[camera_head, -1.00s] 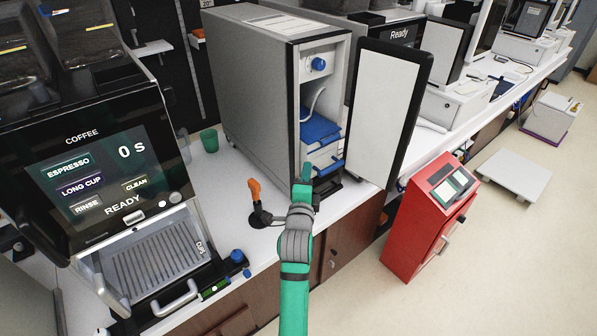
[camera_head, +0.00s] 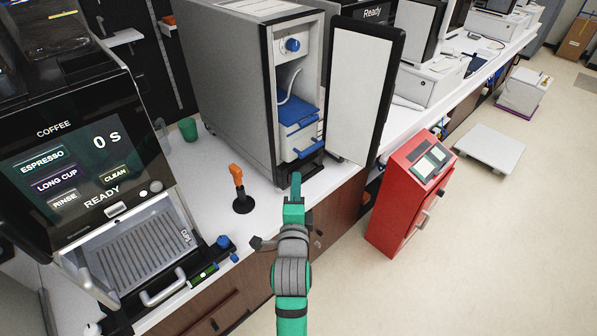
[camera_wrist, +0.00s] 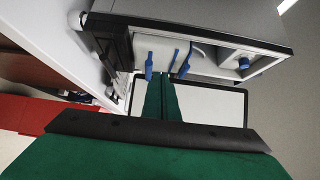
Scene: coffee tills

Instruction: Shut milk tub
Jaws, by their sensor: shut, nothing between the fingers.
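The milk tub (camera_head: 297,138) is a white box low inside the open grey milk cooler (camera_head: 232,90). Its blue lid (camera_head: 296,112) lies over the top, and a blue handle (camera_head: 308,151) crosses the front. I cannot tell whether the lid sits fully flat. In the wrist view, the white tub front (camera_wrist: 158,48) and blue parts lie just beyond my fingertips. My green gripper (camera_head: 295,182) is shut and empty. It is in front of and below the tub, apart from it in the head view. The wrist view also shows my shut fingers (camera_wrist: 167,82).
The cooler's door (camera_head: 362,90) stands wide open to the right. An orange-handled tool (camera_head: 238,180) stands on the counter left of my gripper. The coffee machine (camera_head: 90,160) is at the left. A red cabinet (camera_head: 408,195) stands on the floor at the right.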

